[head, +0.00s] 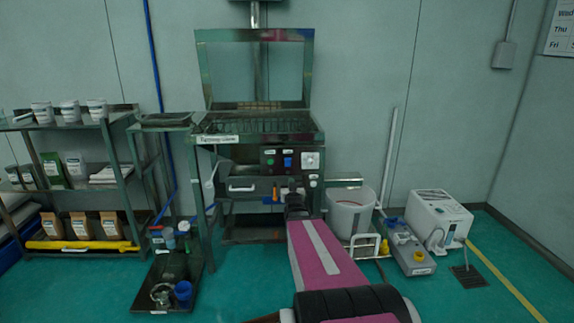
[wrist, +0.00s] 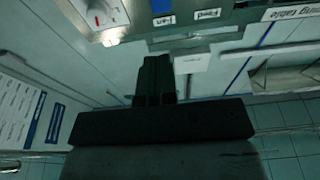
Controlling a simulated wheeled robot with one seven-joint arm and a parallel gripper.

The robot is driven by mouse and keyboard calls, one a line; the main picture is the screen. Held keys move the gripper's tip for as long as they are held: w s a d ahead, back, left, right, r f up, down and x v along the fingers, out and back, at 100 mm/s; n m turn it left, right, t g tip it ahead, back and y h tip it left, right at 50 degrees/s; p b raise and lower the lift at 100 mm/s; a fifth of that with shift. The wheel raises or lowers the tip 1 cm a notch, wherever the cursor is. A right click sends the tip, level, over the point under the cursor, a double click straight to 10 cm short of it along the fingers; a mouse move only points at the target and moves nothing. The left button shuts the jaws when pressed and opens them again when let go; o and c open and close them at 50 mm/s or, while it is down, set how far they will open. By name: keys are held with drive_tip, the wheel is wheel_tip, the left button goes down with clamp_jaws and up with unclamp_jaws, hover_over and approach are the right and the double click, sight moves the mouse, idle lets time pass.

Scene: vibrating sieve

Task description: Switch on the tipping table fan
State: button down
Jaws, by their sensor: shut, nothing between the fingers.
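The tipping table (head: 258,126) stands against the back wall with a raised frame behind its top. Its control panel is on the front right. There a green button (head: 270,162), a blue switch (head: 287,162) and a white dial (head: 310,160) sit side by side. In the wrist view my gripper (wrist: 152,77) is shut and empty, apart from the blue switch (wrist: 161,5) and dial (wrist: 98,17).
A white bucket (head: 350,212) and a grey container (head: 410,248) stand on the floor to the right, with a white box (head: 440,217) beyond. A loaded shelf (head: 80,190) is at left. A low dark tray (head: 168,280) holds bottles and a blue cup.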

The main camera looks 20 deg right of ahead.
sight(288, 161)
drive_tip(key=x, duration=1.4)
